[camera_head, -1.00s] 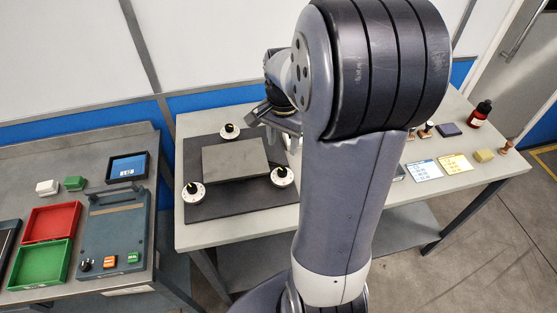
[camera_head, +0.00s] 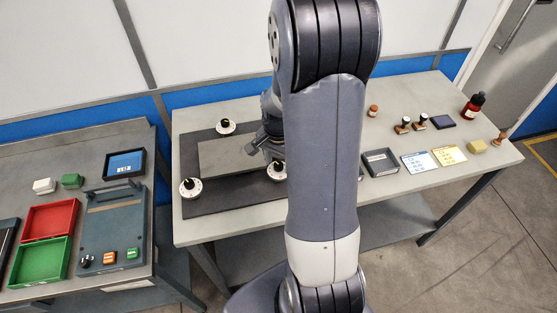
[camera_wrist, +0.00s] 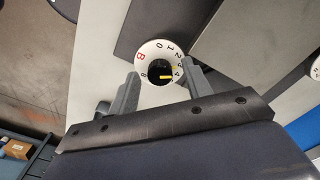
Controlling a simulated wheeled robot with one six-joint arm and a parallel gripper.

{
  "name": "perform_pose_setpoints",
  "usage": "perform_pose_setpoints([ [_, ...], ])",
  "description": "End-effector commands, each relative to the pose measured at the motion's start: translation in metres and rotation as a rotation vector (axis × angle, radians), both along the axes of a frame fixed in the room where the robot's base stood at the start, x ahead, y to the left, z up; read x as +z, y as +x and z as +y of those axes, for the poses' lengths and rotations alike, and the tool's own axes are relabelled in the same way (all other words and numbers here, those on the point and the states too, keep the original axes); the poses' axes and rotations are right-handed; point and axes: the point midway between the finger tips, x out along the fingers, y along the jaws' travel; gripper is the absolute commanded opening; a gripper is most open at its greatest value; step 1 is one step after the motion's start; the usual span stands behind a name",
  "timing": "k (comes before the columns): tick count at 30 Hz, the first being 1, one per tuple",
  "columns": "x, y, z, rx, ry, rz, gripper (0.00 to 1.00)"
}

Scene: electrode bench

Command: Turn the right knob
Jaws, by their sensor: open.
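The right knob (camera_head: 277,170) is a white numbered dial with a black centre, at the right front corner of a dark board. My arm partly hides it in the head view. In the wrist view the right knob (camera_wrist: 159,70) shows its black grip and a yellow mark, which points right, near the 4. My gripper (camera_wrist: 164,82) is open, with one finger on each side of the dial in the picture. I cannot tell how high the fingers are above it.
Two similar knobs sit on the dark board (camera_head: 232,197): a left one (camera_head: 190,188) and a back one (camera_head: 225,127). A grey plate (camera_head: 225,157) lies between them. Stamps, cards and a dark red bottle (camera_head: 473,106) stand on the bench's right side.

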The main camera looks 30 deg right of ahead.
Motion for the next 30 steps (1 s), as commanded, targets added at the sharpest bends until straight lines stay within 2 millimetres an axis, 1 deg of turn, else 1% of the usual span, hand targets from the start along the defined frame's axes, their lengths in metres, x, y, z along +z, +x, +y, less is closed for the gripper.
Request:
perform_pose_setpoints([
  [1,0.0001,0.0000,0.0000,0.000,0.000,0.000,0.47],
  [2,0.0001,0.0000,0.0000,0.000,0.000,0.000,0.44],
  [17,0.0004,0.0001,0.0000,0.000,0.000,0.000,0.04],
  [18,0.0004,0.0001,0.0000,0.000,0.000,0.000,0.02],
  [25,0.0000,0.0001,0.0000,0.023,0.000,0.000,0.02],
  [30,-0.0006,0.0003,-0.0002,0.094,0.000,-0.001,0.02],
])
